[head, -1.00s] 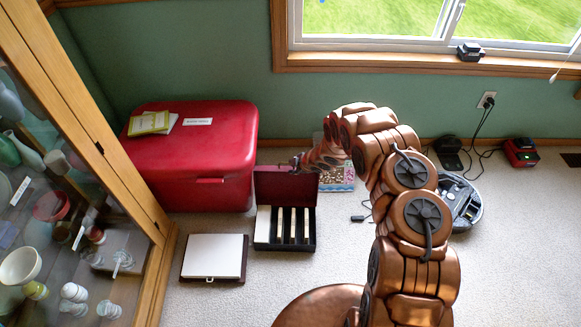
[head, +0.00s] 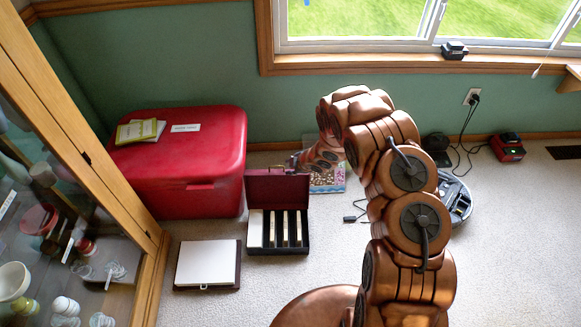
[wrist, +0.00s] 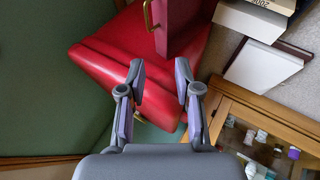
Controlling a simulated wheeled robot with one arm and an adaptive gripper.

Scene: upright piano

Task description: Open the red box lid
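A small dark red box (head: 278,246) stands on the carpet with its lid (head: 275,189) raised upright; pale strips lie in its black interior. In the wrist view the raised lid (wrist: 183,24) shows at the top, with a brass handle (wrist: 149,14) on it. A large red chest (head: 176,172) with its lid closed stands to the left and behind; it also shows in the wrist view (wrist: 112,55). My gripper (wrist: 160,82) is open with nothing between its fingers. In the head view it is near the small lid's upper right edge, partly hidden; I cannot tell whether they touch.
Booklets (head: 138,131) lie on the large chest. A flat white-topped case (head: 207,264) lies left of the small box. A glass cabinet (head: 100,195) borders the left. A robot vacuum (head: 456,200) sits at right. Carpet is clear at the lower right.

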